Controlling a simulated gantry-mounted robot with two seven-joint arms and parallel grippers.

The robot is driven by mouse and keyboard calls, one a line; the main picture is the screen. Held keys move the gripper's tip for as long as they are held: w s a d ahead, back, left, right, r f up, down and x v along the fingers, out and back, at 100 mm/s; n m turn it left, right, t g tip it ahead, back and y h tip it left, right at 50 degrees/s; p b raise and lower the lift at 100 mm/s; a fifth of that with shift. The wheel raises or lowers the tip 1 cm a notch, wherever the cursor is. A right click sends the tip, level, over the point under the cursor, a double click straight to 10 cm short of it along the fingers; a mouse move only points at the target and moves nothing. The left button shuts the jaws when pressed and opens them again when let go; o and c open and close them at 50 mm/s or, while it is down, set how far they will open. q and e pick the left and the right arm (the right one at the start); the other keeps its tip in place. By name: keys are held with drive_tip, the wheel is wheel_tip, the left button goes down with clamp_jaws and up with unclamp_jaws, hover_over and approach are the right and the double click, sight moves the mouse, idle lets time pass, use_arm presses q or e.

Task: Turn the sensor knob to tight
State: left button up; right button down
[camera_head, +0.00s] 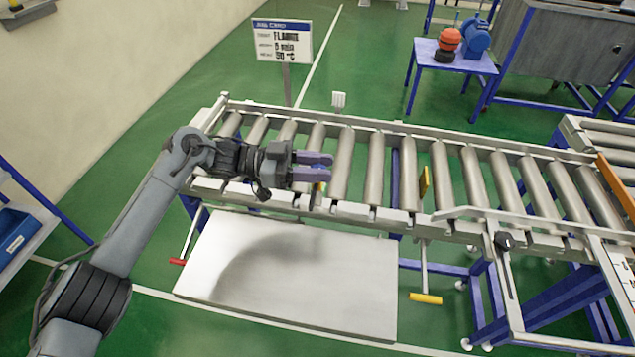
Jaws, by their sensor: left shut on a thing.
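My left gripper (318,166) reaches in from the left over the near rail of the roller conveyor, its two purple-grey fingers pointing right. My right gripper is not in view.
The roller conveyor (436,212) runs across the middle. A black knob (505,241) sits on its near side at right. A steel platform (290,275) lies in front. A sign (282,42) stands behind.

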use_arm(q)
drive_tip(key=m+g+b, duration=0.1)
drive_tip(key=g+b, duration=0.1)
drive_tip(key=shift+f+y+b, duration=0.2)
drive_tip(key=shift+y+b, duration=0.1)
drive_tip(key=shift+b, duration=0.1)
drive_tip(key=shift+r+m+g+b, duration=0.1)
drive_tip(key=shift+m+g+b, duration=0.4)
drive_tip(key=shift+m+g, duration=0.1)
drive_tip(key=shift+r+m+g+y+b, duration=0.1)
drive_tip(key=shift+m+g+y+b, duration=0.25)
drive_tip(key=shift+m+g, duration=0.4)
drive_tip(key=shift+d+r+m+g+y, duration=0.1)
drive_tip(key=shift+m+g+y, duration=0.3)
drive_tip(key=shift+g, duration=0.65)
drive_tip(key=o, duration=0.9)
drive_tip(key=shift+o, duration=0.2)
